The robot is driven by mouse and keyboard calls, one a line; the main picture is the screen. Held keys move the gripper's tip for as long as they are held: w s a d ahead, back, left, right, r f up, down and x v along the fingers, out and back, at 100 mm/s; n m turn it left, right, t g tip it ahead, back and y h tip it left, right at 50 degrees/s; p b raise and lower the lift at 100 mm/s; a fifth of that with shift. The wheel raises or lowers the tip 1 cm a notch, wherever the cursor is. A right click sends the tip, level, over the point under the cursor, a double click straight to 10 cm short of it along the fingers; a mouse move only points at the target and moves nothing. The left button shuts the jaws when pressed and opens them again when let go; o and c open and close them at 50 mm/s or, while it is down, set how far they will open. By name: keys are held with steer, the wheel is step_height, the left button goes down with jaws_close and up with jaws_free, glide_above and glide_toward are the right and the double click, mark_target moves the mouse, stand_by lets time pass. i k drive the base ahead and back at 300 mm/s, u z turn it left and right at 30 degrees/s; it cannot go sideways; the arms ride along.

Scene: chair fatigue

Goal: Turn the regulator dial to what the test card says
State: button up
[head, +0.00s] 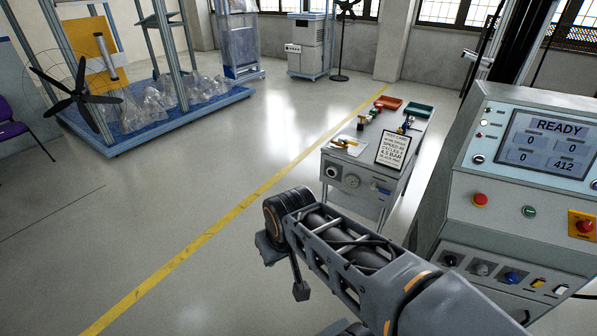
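The test card (397,150) stands upright on a small grey bench (371,160) in the middle right of the head view. Its small print is hard to read; one line looks like "4.5 BAR". On the bench's front panel are a dark round knob (332,172), which looks like the regulator dial, and a round gauge (352,181) beside it. The dial setting and gauge needle are too small to read. My arm reaches in from the lower right, in front of the bench. My gripper (300,290) points down, apart from the dial; its finger opening is not clear.
The grey control console (480,170) at right has a screen (547,143) showing "READY", and several buttons and knobs. A yellow line (225,220) crosses the open floor. A blue-based rig (150,115) stands at left.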

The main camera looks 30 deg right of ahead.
mark_target(331, 172)
steer(key=z, duration=0.05)
steer(key=i, duration=1.05)
steer(key=z, duration=0.65)
